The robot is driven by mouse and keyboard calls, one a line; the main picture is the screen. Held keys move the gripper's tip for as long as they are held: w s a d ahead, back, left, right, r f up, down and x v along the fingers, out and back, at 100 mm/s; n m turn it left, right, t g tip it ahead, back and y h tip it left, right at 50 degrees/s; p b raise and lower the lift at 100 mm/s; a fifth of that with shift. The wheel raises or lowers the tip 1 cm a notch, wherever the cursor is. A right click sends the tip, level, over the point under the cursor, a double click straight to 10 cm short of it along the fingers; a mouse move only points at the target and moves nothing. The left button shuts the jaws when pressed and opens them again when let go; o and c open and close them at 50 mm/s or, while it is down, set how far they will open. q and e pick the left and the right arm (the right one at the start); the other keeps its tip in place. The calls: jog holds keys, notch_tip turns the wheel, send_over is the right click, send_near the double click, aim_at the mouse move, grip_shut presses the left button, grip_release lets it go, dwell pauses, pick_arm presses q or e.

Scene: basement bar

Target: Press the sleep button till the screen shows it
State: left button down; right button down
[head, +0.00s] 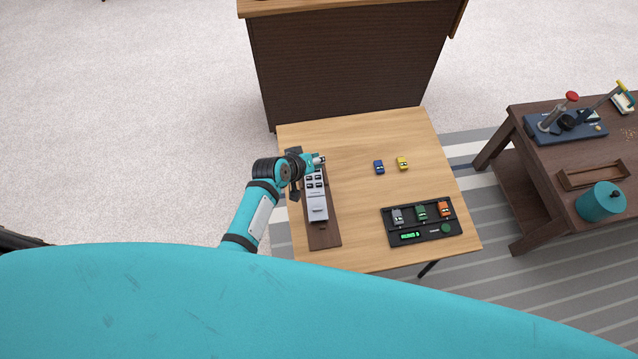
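A pale grey device (317,204) with several small dark-marked buttons (314,181) lies on a narrow dark brown board on the left side of the wooden table. The lettering on its buttons is too small to read, so I cannot tell which one is the sleep button. I cannot make out any screen text on it. My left gripper (319,160) is at the far end of the device, just beyond or above the buttons. Whether it touches the device, and whether its fingers are open, is unclear. My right gripper is not in view.
On the wooden table (365,225), a black tray (429,231) holds three toy cars and a small green-lit display (410,236). A blue car (378,167) and a yellow car (402,163) stand loose. A dark side table (530,158) is at right.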

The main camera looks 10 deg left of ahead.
pick_arm(q)
jog(key=b, duration=0.8)
send_over(317, 183)
notch_tip(317, 183, down, 8)
jog(key=shift+f, duration=0.4)
jog(key=shift+f, duration=0.1)
dwell(0.6)
jog(key=shift+f, duration=0.3)
jog(key=shift+f+b, duration=0.35)
jog(key=shift+b, duration=0.05)
dwell(0.5)
jog(key=shift+r, duration=0.1)
jog(key=shift+s+r+p, duration=0.1)
jog(key=shift+r+p, duration=0.6)
jog(key=shift+p, duration=0.25)
